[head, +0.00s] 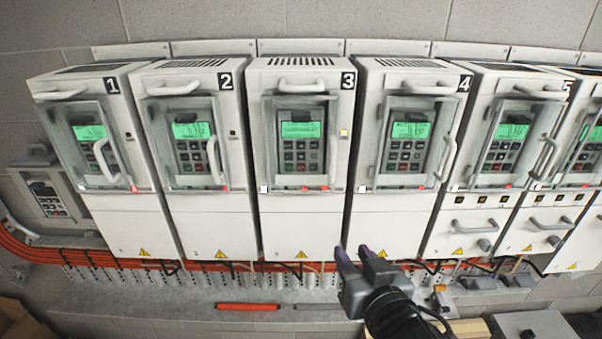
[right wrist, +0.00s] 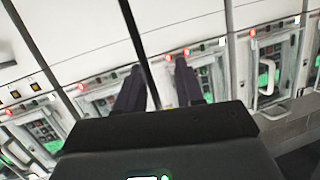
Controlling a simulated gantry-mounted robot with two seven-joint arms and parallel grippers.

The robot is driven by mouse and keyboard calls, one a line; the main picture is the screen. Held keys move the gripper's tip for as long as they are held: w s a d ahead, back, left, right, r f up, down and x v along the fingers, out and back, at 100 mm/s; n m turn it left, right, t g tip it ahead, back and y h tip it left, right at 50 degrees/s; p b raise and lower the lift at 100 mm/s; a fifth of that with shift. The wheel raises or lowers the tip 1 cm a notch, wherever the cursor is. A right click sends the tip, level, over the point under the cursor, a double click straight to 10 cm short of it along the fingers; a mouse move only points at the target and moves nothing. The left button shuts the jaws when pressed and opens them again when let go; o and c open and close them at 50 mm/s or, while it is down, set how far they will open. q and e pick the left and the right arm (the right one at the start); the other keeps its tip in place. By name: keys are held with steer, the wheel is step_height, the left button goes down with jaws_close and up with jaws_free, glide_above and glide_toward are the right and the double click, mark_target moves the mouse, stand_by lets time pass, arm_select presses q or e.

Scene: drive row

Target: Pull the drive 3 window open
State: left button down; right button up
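The drive 3 cabinet (head: 345,100) stands in the middle of the row, with a black "3" label at its upper right corner. Its clear window (head: 268,150) covers a keypad with a green screen and appears shut. A light grey upright handle (head: 333,158) is on the window's right side. My right gripper (head: 355,252) is open and empty, below and right of that window, apart from the cabinets. In the right wrist view its two dark fingers (right wrist: 160,82) are spread with nothing between them. I cannot tell which cabinet is drive 3 there. My left gripper is not in view.
Similar windowed drives 1 (head: 98,105), 2 (head: 215,105) and 4 (head: 447,110) stand close on both sides. Orange cables (head: 45,250) run below the row. A red-orange bar (head: 248,306) lies underneath. A grey box (head: 530,328) is at the bottom right.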

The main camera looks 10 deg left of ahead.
mark_target(334, 163)
step_height(334, 163, up, 12)
steer(key=n+t+y, duration=0.1)
steer(key=t, duration=0.2)
steer(key=x, duration=0.6)
steer(key=a+p+x, duration=0.1)
steer(key=x, duration=0.2)
steer(key=shift+s+r, duration=0.15)
steer(key=shift+s, duration=0.05)
steer(key=shift+w+a, duration=0.15)
steer(key=shift+w, duration=0.55)
steer(key=shift+c, duration=0.8)
jaws_close()
